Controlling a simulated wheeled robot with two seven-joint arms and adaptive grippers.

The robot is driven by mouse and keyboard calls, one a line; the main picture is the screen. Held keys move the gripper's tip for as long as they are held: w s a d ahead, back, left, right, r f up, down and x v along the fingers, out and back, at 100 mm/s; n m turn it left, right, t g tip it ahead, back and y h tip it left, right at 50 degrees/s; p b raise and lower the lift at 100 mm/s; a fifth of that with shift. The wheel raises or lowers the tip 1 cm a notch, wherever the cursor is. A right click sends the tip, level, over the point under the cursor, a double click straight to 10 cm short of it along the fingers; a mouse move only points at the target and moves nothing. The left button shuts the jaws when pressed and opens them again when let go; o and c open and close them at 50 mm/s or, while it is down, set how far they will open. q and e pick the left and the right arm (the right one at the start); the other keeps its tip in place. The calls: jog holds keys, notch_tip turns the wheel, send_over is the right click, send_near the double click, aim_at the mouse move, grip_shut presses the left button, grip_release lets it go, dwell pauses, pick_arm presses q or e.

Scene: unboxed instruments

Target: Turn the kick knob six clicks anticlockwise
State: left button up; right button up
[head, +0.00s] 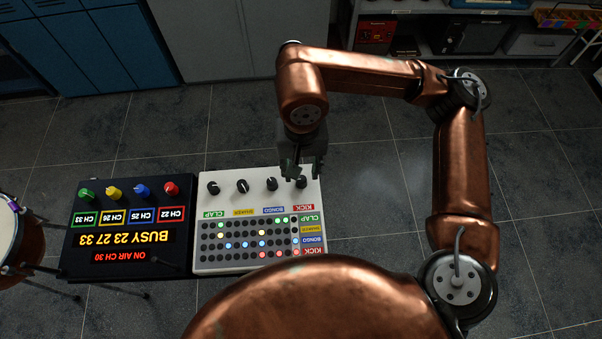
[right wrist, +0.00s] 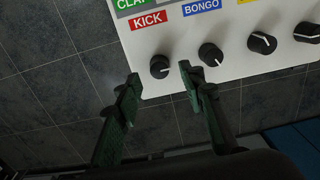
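The white drum machine (head: 202,245) lies on a stand and has a row of black knobs along its far edge. The kick knob (head: 301,182) is the rightmost one in the head view, beside the red KICK label (head: 309,207). In the right wrist view the kick knob (right wrist: 160,67) is the leftmost, with a pale mark on its top. My right gripper (head: 303,174) is open and points down at it. Its two fingertips (right wrist: 160,73) appear on either side of the knob, with gaps; contact is not visible. My left gripper is not in view.
The bongo knob (right wrist: 210,54) sits close beside the right finger in the wrist view. A black on-air box (head: 125,222) with coloured knobs stands left of the drum machine. A drum (head: 10,235) is at the far left. Tiled floor right of the drum machine is clear.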

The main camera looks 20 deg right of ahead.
aim_at(301, 179)
notch_tip(301, 179, up, 9)
dwell(0.3)
jog(key=shift+f, duration=0.1)
dwell(0.4)
